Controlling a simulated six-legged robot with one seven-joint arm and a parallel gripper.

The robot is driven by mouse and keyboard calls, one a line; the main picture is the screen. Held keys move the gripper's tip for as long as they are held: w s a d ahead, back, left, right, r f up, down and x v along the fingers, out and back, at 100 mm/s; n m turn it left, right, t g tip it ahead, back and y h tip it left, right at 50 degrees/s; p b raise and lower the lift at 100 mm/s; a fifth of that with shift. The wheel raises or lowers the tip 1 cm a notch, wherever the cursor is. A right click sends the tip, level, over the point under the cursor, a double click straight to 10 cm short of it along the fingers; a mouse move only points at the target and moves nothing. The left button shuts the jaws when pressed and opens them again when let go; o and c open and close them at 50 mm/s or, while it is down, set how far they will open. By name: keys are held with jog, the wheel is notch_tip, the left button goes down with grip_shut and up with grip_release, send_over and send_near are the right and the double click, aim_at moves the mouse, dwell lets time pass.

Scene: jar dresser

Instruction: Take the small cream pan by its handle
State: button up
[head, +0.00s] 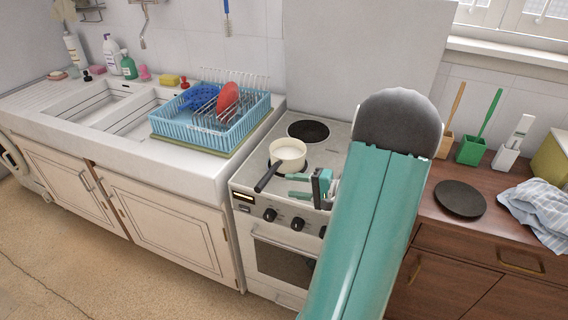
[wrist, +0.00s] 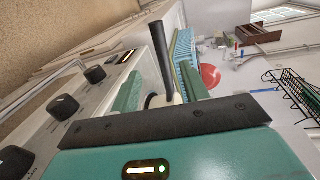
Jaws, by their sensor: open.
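The small cream pan (head: 288,153) sits on the front left part of the stove top. Its dark handle (head: 268,178) points toward the front left, past the stove's edge. My gripper (head: 288,186) is open and empty, just right of the handle, with its teal fingers pointing left toward it. In the wrist view the handle (wrist: 160,52) stands between the lines of my two fingers (wrist: 163,88), apart from both. Only a sliver of the pan's body shows there; the rest is hidden behind my gripper's dark bar.
The stove's (head: 318,150) dark hotplate (head: 308,131) lies behind the pan, and its knobs (head: 270,215) are below the handle. A blue dish rack (head: 215,133) stands left, on the sink counter. A dark round plate (head: 460,199) lies on the brown dresser at right.

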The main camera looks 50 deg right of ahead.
aim_at(263, 182)
jog(key=x, duration=0.7)
jog(key=a+x, duration=0.1)
jog(key=x, duration=0.2)
jog(key=shift+r, duration=0.1)
grip_shut()
